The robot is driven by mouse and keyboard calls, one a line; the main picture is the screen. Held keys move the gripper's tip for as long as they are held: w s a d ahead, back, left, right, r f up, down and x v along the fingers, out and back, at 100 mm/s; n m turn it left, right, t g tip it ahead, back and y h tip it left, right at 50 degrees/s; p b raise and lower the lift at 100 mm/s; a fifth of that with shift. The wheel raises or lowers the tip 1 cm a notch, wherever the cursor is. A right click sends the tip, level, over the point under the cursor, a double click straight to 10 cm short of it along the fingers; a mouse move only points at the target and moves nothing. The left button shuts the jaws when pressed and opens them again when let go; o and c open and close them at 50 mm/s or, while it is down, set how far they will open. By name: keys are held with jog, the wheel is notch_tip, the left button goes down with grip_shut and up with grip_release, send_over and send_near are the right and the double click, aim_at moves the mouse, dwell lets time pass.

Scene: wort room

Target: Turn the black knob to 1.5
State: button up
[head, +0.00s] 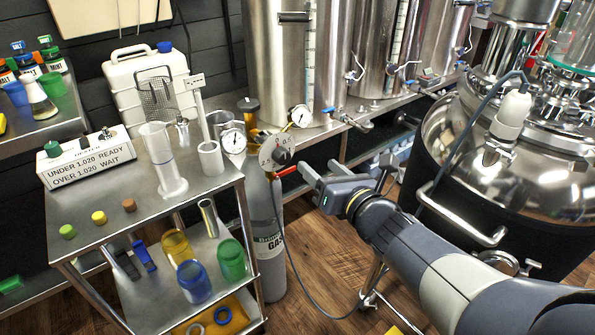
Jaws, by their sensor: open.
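The black knob (282,156) sits on a pale round dial plate (268,158) at the top of the grey gas cylinder (262,205). My gripper (306,183) is open and empty, just right of and a little below the knob in the picture. Its fingers point left toward the dial and look apart from the knob. A red-handled valve part (287,171) shows between the dial and my gripper.
Round gauges (233,141) and (301,116) flank the dial. A steel cart (105,210) stands left, carrying a white labelled box (88,158) and a clear measuring cylinder (165,165). A hose (290,255) hangs by the cylinder. A large steel vessel (450,150) stands right.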

aim_at(285, 159)
jog(key=w+a+f+n+y+b, duration=0.1)
jog(key=w+a, duration=0.1)
jog(key=w+a+f+n+b, duration=0.1)
jog(key=w+a+n+b, duration=0.1)
jog(key=w, duration=0.1)
jog(key=w+a+f+n+y+b, duration=0.1)
jog(key=w+a, duration=0.1)
jog(key=w, duration=0.1)
jog(key=shift+w+a+f+n+y, duration=0.15)
jog(key=shift+a+f+n+y, duration=0.15)
jog(key=shift+a+n, duration=0.1)
jog(key=shift+c, duration=0.5)
jog(key=c, duration=0.9)
